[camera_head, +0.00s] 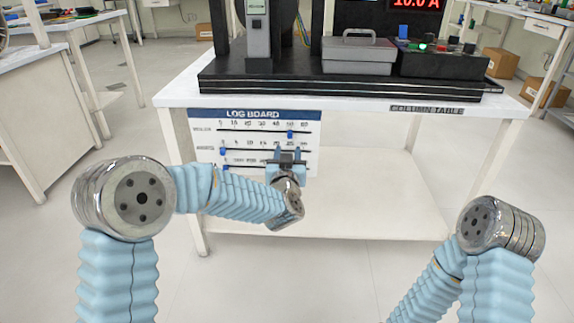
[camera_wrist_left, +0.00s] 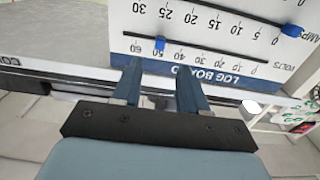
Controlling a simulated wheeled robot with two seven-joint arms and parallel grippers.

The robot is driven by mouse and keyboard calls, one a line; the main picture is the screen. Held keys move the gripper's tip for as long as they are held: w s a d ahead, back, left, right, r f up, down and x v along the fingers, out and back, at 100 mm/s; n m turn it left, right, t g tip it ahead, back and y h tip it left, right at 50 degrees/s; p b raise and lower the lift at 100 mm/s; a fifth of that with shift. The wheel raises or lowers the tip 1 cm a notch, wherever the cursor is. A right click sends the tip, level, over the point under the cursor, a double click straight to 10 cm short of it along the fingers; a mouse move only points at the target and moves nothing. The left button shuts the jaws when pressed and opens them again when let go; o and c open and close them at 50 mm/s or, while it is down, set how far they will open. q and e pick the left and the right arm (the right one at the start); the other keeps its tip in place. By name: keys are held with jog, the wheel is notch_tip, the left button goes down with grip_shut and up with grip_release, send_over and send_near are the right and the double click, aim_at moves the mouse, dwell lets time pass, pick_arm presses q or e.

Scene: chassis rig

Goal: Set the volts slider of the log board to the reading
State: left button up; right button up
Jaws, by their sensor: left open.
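The log board (camera_head: 204,128) hangs on the front of the column table. Its top row is the volts scale, with a blue slider knob (camera_head: 290,134) near the 50 mark. In the left wrist view the board is upside down, and the volts knob (camera_wrist_left: 160,43) lies just beyond the fingertips. My left gripper (camera_head: 289,153) is in front of the board, just below the volts knob in the head view. In the left wrist view its fingers (camera_wrist_left: 158,68) are apart with nothing between them. My right arm shows at lower right, but its gripper is out of view.
Lower sliders carry blue knobs, including the amps knob (camera_head: 222,150). On the column table (camera_head: 180,95) stand a dark rig, a grey box (camera_head: 357,54) and a control panel (camera_head: 440,63). A red display (camera_head: 416,4) reads 10.0 A, cut off at top. A lower shelf (camera_head: 370,190) is bare.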

pick_arm(q)
jog(key=s, duration=0.4)
jog(key=shift+s, duration=0.3)
jog(key=shift+f, duration=0.1)
jog(key=s+a+f+g+h+p, duration=0.1)
jog(key=s+a+f+g, duration=0.15)
jog(key=f, duration=0.55)
jog(key=s+a+f+g+h+p, duration=0.1)
jog(key=s+f+g, duration=0.2)
jog(key=f, duration=0.5)
jog(key=s+a+f+g+p, duration=0.1)
jog(key=s+f+g, duration=0.2)
jog(key=f, duration=0.5)
jog(key=s+a+f+g, duration=0.1)
jog(key=s+f+g, duration=0.2)
jog(key=s, duration=0.5)
jog(key=s+a+f+n+g+h+p, duration=0.1)
jog(key=s+f+g, duration=0.1)
jog(key=s+f, duration=0.3)
jog(key=s+a+f+g+h, duration=0.1)
jog(key=s+f+g, duration=0.2)
jog(key=s, duration=0.7)
jog(key=shift+s+f+n+g, duration=0.3)
jog(key=shift+f+n+g, duration=0.05)
jog(key=shift+f+n, duration=0.05)
jog(key=shift+w+a, duration=0.1)
